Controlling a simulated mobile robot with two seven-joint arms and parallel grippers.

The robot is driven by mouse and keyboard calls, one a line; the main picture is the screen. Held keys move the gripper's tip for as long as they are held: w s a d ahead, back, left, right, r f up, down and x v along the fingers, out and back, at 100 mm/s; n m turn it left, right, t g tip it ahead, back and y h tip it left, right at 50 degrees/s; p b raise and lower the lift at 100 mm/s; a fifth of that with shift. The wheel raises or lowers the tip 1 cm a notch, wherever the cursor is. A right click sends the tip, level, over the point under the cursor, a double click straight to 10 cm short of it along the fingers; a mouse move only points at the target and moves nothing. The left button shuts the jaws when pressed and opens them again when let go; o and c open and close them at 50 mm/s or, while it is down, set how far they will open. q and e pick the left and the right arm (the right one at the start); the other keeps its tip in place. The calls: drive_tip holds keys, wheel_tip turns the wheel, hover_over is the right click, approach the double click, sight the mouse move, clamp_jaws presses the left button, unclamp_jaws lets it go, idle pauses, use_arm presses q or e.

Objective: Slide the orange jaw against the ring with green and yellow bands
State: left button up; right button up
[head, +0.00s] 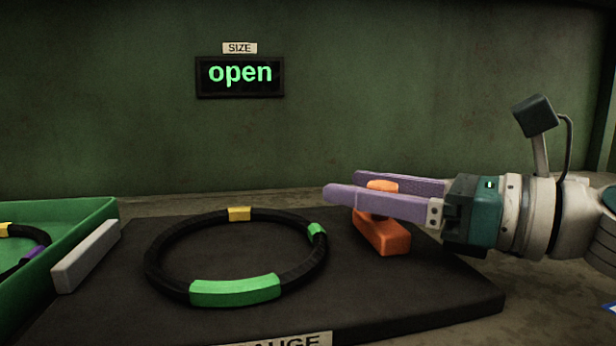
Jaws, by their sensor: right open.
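A black ring with two green bands and one yellow band (234,292) lies flat on the dark gauge plate (430,303). The orange jaw (384,237) stands on the plate to the right of the ring, with a gap between them. My right gripper (335,188) comes in from the right with its two purple fingers either side of the jaw's upper part. The fingers look apart, and the near finger hides part of the jaw. I cannot tell whether they touch it. My left gripper is not in view.
A grey fixed block (87,256) stands at the plate's left edge, left of the ring. A green tray (88,213) at the far left holds another black ring (22,232) with yellow and purple bands. A display (240,76) on the back wall reads "open".

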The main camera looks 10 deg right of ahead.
drive_tip(key=shift+w+a, duration=0.5)
drive_tip(key=shift+a, duration=0.05)
clamp_jaws()
idle(1.1)
